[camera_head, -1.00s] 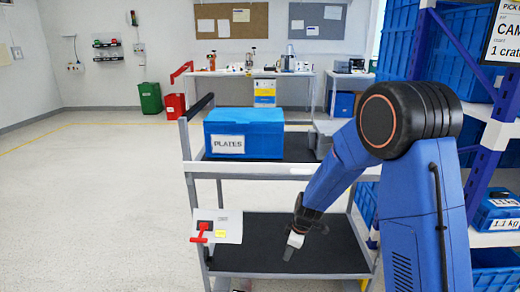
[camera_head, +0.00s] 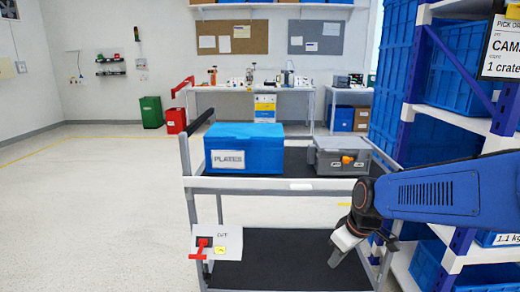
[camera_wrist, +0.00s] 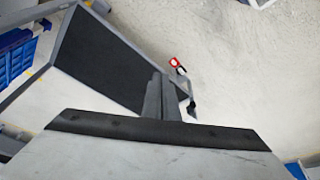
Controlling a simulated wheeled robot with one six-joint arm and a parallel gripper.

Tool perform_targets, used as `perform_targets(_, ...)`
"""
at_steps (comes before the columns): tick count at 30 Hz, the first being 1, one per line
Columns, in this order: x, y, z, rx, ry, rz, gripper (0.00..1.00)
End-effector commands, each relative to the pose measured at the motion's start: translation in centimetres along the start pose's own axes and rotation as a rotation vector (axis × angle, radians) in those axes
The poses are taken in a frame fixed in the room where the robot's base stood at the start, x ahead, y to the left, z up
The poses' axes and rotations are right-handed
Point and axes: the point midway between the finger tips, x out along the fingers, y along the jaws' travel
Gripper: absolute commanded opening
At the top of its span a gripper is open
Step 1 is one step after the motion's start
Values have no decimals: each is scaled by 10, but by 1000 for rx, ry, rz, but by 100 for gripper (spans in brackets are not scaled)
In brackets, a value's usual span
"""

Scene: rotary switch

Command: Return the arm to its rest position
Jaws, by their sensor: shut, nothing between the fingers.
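My gripper (camera_head: 336,258) hangs from my blue arm over the right part of the cart's lower shelf, in the head view. Its fingers point down and are shut with nothing between them. In the wrist view the closed fingers (camera_wrist: 162,98) show against the dark shelf mat and the floor. The switch panel (camera_head: 229,244) with its red handle (camera_head: 201,249) is on the cart's left front corner, well left of my gripper and apart from it. The handle points left in the head view. A small red part of the switch (camera_wrist: 175,62) also shows beyond the fingertips in the wrist view.
The cart (camera_head: 235,184) carries a blue PLATES crate (camera_head: 246,138) and a grey case (camera_head: 338,160) with an orange latch on top. A rack with blue crates (camera_head: 459,88) stands close on the right, behind my arm. The floor at left is clear.

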Motion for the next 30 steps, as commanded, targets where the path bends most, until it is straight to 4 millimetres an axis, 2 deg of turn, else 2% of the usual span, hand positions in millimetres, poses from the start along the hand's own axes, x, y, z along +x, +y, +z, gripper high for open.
perform_targets(1,-12,-1,9,28,9,14,0)
perform_targets(6,-43,-8,42,142,23,52,0)
perform_targets(15,-86,-23,103,351,57,126,0)
perform_targets(21,-104,-33,141,479,81,172,0)
perform_targets(24,-109,-37,154,525,90,187,0)
perform_targets(30,-112,-39,165,565,96,201,0)
